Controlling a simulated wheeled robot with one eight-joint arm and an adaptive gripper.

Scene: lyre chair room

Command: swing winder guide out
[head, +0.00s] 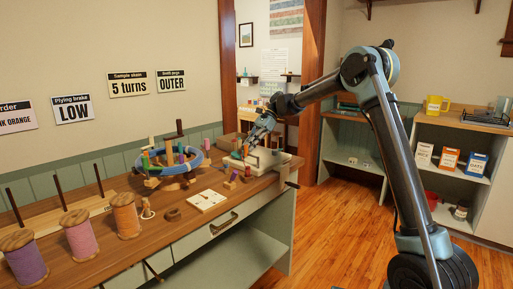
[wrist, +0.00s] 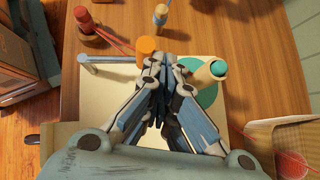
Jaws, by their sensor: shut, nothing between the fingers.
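The winder has a pale cream base (wrist: 112,88), which also shows at the bench's far end in the head view (head: 283,159). On it are a teal disc with a cream cone (wrist: 205,75) at right and a grey metal bar (wrist: 108,59) at left. The bar looks like the guide; it runs toward an orange knob (wrist: 147,46). My gripper (wrist: 167,72) is shut and empty above the base, between the orange knob and the cone. Its fingers hide the middle of the base, and I cannot tell whether they touch the knob.
In the wrist view, a red spool (wrist: 88,28) and a small blue-and-tan peg (wrist: 160,14) stand beyond the base. A basket with red yarn (wrist: 291,160) is at lower right. In the head view, a blue ring with pegs (head: 180,170) and large spools (head: 125,215) stand along the bench.

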